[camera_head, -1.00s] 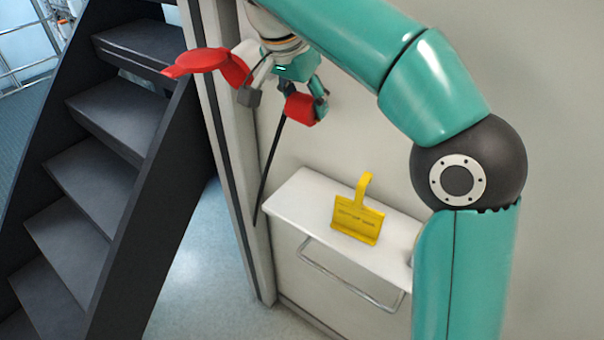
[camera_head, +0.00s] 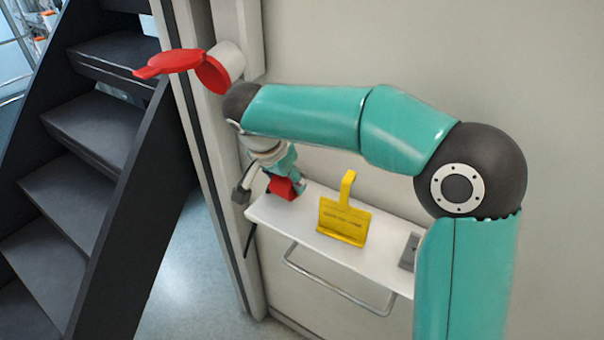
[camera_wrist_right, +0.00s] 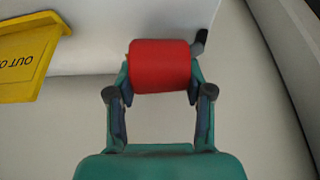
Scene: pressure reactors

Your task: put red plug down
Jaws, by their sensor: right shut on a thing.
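The red plug (camera_head: 282,188) is held between the fingers of my right gripper (camera_head: 268,190), at the left end of the white shelf (camera_head: 330,243). In the right wrist view the red plug (camera_wrist_right: 160,66) fills the space between the two fingertips of my right gripper (camera_wrist_right: 160,84), with the shelf behind it. Whether the plug touches the shelf I cannot tell. A black cable (camera_head: 249,240) hangs by the shelf's left end. My left gripper is not in view.
A yellow sign (camera_head: 343,222) stands on the shelf right of the plug. A grey item (camera_head: 409,252) lies farther right. A metal rail (camera_head: 330,285) runs below the shelf front. An open red socket cap (camera_head: 180,62) is on the wall post. Dark stairs (camera_head: 80,190) are at left.

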